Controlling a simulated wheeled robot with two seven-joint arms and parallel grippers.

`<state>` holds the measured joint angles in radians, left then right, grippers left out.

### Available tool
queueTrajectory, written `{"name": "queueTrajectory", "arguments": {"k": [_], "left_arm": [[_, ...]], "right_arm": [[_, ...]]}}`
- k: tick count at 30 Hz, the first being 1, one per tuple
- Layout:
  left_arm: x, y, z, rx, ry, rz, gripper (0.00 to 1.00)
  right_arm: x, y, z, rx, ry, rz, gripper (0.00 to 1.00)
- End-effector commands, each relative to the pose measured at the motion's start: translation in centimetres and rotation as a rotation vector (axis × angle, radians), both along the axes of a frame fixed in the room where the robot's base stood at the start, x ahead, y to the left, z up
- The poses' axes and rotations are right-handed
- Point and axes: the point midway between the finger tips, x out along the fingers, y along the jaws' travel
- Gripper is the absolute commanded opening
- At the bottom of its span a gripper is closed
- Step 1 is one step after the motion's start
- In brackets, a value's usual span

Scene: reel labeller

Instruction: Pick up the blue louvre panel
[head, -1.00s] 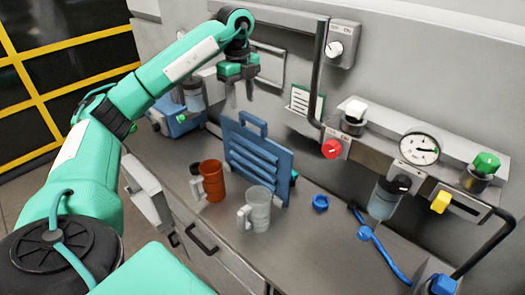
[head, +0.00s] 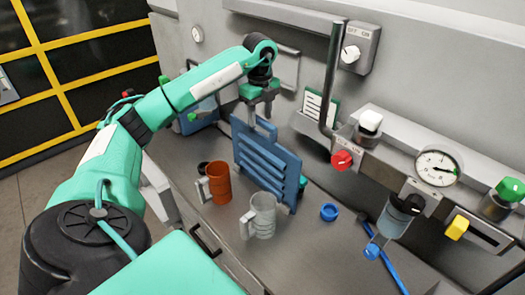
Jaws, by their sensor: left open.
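The blue louvre panel (head: 262,160) stands upright on the grey worktop, its slats facing the front. My left gripper (head: 260,116) is open and points down at the panel's top handle. Its fingers overlap the handle in the picture; I cannot tell whether they touch it. My right gripper is not in view.
A brown mug (head: 219,184) and a clear grey mug (head: 262,216) stand close in front of the panel. A red knob (head: 342,160) and a gauge (head: 437,168) are on the fixture behind. Bare worktop (head: 310,255) shows at the front.

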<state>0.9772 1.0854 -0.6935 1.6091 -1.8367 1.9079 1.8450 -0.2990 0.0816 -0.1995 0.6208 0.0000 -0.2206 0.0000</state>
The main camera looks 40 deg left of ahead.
Motion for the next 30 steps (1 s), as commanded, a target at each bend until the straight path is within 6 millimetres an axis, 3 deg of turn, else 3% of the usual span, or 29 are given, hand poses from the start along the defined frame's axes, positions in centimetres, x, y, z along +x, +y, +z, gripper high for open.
{"name": "queueTrajectory", "arguments": {"k": [7, 16, 24, 25, 30], "left_arm": [[0.0, -0.2, -1.4, 0.001, 0.004, -0.001, 0.45], [0.2, -0.6, -5.2, 0.001, 0.002, 0.000, 0.45], [0.3, -0.6, -5.7, 0.001, 0.000, 0.000, 0.45], [0.3, -0.6, -5.7, 0.001, 0.000, 0.000, 0.43], [0.3, -0.6, -5.7, 0.001, 0.000, 0.000, 0.10]], "right_arm": [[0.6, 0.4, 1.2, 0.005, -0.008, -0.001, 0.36], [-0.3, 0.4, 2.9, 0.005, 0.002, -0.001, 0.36], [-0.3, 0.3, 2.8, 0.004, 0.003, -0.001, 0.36], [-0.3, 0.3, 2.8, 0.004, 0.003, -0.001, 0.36], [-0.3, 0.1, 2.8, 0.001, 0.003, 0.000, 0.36]]}}
